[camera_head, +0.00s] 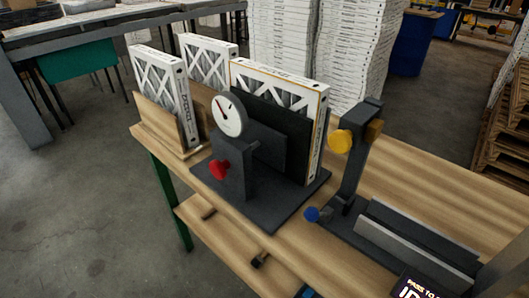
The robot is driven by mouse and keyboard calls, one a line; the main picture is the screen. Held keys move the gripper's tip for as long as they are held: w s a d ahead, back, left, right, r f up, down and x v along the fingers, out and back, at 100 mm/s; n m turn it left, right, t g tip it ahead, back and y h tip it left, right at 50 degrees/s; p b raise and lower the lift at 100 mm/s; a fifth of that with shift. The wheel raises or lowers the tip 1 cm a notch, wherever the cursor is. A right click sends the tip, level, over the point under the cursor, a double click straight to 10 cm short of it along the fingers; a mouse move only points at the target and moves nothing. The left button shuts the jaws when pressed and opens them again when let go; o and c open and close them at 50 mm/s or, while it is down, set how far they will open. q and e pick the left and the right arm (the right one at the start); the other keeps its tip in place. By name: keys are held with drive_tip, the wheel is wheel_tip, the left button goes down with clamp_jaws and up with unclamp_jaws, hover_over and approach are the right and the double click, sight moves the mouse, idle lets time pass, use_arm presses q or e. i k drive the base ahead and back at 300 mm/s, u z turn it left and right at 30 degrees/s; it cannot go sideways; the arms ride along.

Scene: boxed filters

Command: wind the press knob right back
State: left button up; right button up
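A dark press-like fixture stands on the wooden bench, with a round white dial gauge (229,115) on its top. A red knob (217,170) sits on the front of its upright post (236,180). Behind the post a dark plate (279,135) stands against a boxed filter (318,130) with a white lattice front. A second fixture to the right has a yellow knob (341,141) high on its post and a blue knob (312,214) low down. No label shows which is the press knob. Neither of my grippers is in view.
Two more filters (177,100) (207,62) stand in a wooden rack (163,125) at the bench's left. A grey channel (410,245) lies at the right, with a partly cut-off display (418,289) in front. The bench top (420,185) is bare behind the channel.

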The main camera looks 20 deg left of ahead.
sight(218, 169)
drive_tip(key=u, duration=2.4)
drive_tip(key=i, duration=2.45)
drive_tip(key=z, duration=3.8)
